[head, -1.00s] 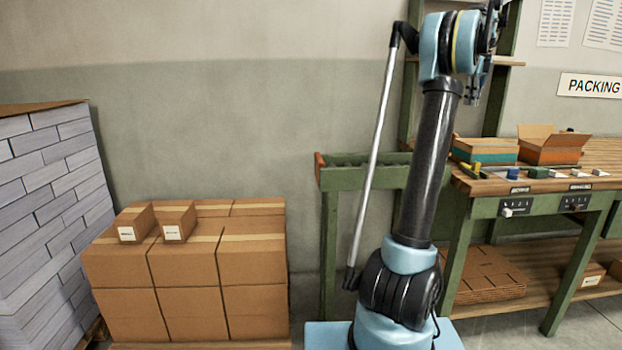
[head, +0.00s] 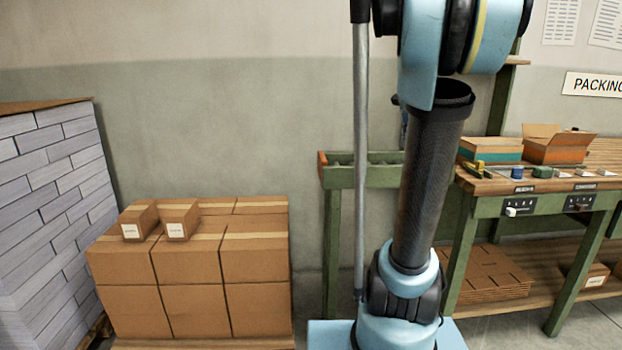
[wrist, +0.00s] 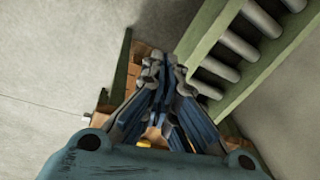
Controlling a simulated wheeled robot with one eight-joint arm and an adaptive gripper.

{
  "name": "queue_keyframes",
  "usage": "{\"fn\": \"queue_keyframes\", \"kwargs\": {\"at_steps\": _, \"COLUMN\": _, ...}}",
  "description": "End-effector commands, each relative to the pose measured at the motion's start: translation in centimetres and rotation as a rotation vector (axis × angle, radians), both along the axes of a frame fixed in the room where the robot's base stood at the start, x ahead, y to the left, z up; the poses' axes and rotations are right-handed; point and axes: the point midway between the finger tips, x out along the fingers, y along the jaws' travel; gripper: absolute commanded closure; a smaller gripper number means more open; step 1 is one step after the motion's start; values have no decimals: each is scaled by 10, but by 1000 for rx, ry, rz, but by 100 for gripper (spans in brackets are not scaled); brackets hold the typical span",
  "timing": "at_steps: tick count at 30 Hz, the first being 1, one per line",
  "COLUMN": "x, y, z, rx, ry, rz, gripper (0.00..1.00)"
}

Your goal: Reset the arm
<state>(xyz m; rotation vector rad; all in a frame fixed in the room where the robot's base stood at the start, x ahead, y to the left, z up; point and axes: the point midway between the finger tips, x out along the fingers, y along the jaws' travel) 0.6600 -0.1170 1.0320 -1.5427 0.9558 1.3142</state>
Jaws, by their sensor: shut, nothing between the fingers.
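My gripper (wrist: 162,72) shows in the wrist view, with its blue and grey fingers drawn together and nothing between them. It hangs in the air above the floor, with a green roller frame at the upper right of that view. In the head view my arm stands upright right of centre, its upper joint reaching the top edge. The gripper itself cannot be made out in the head view.
Stacked cartons (head: 190,270) stand at the left, beside a tall pallet stack (head: 50,200). The green roller conveyor (head: 365,172) is behind my arm. The packing bench (head: 560,182) at the right holds open boxes and small items.

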Motion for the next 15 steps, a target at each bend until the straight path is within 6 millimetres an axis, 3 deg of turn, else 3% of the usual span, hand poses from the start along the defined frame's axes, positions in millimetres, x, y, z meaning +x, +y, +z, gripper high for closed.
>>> {"fn": "queue_keyframes", "kwargs": {"at_steps": 6, "x": -57, "y": 45, "z": -53, "rx": -44, "ry": -6, "rz": 295, "gripper": 100}}
{"fn": "queue_keyframes", "kwargs": {"at_steps": 15, "x": -133, "y": 89, "z": -138, "rx": -108, "ry": -15, "rz": 703, "gripper": 100}}
